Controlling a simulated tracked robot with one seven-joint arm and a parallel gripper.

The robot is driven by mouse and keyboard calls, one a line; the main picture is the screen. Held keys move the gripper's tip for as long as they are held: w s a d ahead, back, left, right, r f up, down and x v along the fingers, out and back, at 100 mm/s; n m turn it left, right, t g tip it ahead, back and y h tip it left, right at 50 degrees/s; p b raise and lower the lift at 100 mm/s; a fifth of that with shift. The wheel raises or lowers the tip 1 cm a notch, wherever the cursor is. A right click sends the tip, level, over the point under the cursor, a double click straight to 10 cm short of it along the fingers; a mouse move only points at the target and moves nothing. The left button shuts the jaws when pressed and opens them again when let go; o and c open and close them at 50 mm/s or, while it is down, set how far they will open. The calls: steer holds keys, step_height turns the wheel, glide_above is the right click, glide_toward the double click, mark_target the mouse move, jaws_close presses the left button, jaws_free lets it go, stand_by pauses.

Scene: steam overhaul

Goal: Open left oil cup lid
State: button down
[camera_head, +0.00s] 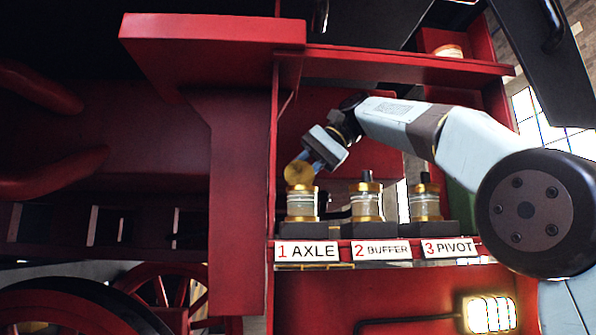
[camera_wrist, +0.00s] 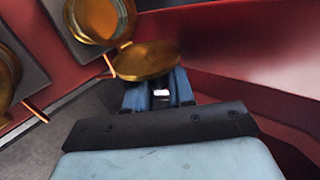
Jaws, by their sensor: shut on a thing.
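The left oil cup (camera_head: 301,206) is a glass and brass cup above the label "1 AXLE". Its round brass lid (camera_head: 298,172) stands tilted up from the cup's rim. In the wrist view the cup (camera_wrist: 98,16) shows its open round mouth, and the lid (camera_wrist: 147,60) is swung away to the side, next to the rim. My gripper (camera_head: 306,158) comes from the upper right and is shut on the lid. In the wrist view its blue fingers (camera_wrist: 158,92) reach under the lid, which hides their tips.
The middle cup (camera_head: 366,202) over "2 BUFFER" and the right cup (camera_head: 425,203) over "3 PIVOT" stand to the right, closed with dark knobs on top. A red upright panel (camera_head: 238,190) stands close on the left. A red shelf (camera_head: 400,63) runs above my arm.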

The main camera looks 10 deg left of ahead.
steer(key=shift+w+f+m+g, duration=0.3)
steer(key=shift+w+f+g, duration=0.05)
steer(key=shift+g, duration=0.15)
stand_by(0.3)
steer(key=c, duration=1.1)
jaws_free()
steer(key=shift+r, duration=0.1)
